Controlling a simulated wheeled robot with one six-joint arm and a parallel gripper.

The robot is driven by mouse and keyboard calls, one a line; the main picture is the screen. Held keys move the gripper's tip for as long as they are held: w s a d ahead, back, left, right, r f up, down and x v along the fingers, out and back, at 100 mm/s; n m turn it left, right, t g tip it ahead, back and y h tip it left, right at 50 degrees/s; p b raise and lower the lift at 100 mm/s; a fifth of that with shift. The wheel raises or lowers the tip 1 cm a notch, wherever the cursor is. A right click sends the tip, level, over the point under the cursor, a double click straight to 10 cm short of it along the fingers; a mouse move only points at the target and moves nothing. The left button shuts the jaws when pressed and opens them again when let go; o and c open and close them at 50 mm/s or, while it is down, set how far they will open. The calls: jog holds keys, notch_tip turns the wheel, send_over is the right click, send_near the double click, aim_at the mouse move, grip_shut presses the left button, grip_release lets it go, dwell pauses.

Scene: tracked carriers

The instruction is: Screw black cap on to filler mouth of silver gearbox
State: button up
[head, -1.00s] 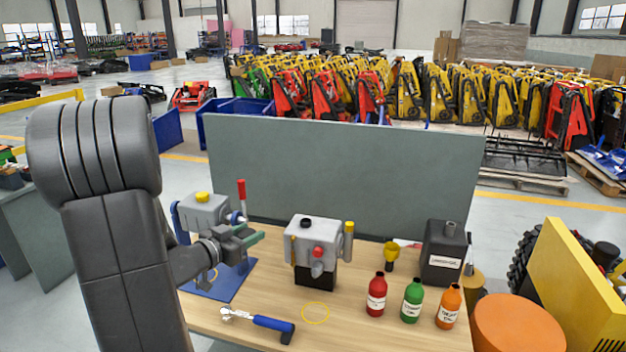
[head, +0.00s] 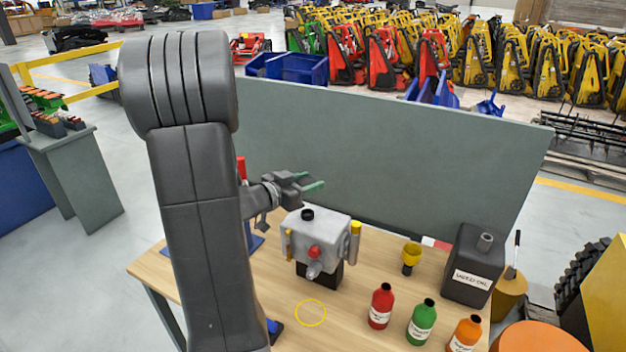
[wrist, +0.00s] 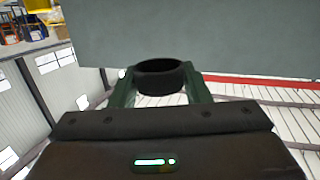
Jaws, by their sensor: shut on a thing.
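The silver gearbox (head: 328,236) stands upright on the wooden table in the head view. Its filler mouth (head: 307,214) is a short dark neck on top. My gripper (head: 315,184) is in the air above the gearbox, its green fingers pointing right. In the wrist view, it is shut on the black cap (wrist: 160,78), a dark round piece between the two fingers, clear of any surface there. The cap cannot be made out in the head view.
Red (head: 381,307), green (head: 422,322) and orange (head: 466,334) bottles stand front right. A yellow-topped item (head: 411,258) and a dark canister (head: 470,265) stand behind them. A grey panel (head: 400,150) backs the table (head: 350,320). A yellow ring (head: 311,313) lies in front of the gearbox.

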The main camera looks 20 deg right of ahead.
aim_at(307, 213)
dwell(0.3)
jog(key=shift+a+f, duration=0.1)
jog(key=shift+f, duration=0.2)
jog(key=shift+f+b, duration=2)
jog(key=shift+f, duration=0.6)
jog(key=shift+m+g+p, duration=0.3)
jog(key=shift+g+p, duration=0.1)
jog(key=shift+p, duration=0.3)
jog(key=shift+f+b, duration=0.95)
jog(key=shift+f, duration=0.5)
jog(key=o, duration=1)
